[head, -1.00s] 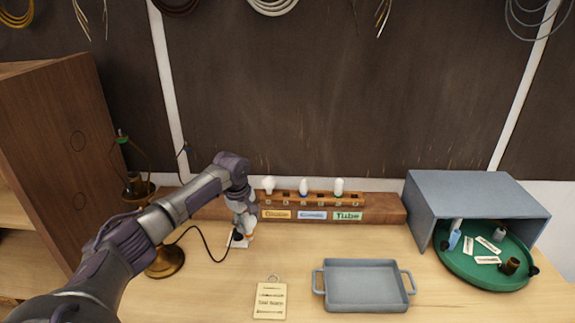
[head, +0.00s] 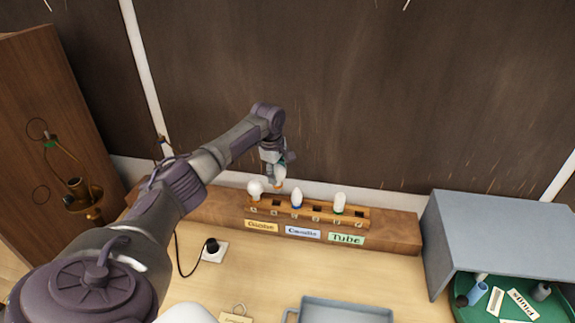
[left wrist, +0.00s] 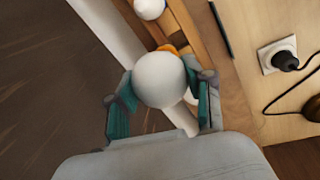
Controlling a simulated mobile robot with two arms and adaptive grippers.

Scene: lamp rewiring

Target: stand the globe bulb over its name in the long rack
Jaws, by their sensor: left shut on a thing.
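My left gripper (head: 277,170) is shut on a white globe bulb (left wrist: 164,80) with an orange collar (left wrist: 172,48). It holds the bulb just above the long rack (head: 360,221), between the round white bulb (head: 254,188) at the left end and the blue-collared candle bulb (head: 297,197). The fingers hide part of the held bulb in the head view. The yellow name label (head: 262,226), blurred, is below the left end of the rack. My right gripper is not in view.
A white tube bulb (head: 339,203) stands farther right in the rack. Blue (head: 303,233) and green (head: 346,239) labels are on the front. A grey tray (head: 340,312), grey box (head: 500,230) and green round tray (head: 462,312) lie to the right. A black plug (head: 211,246) is in front.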

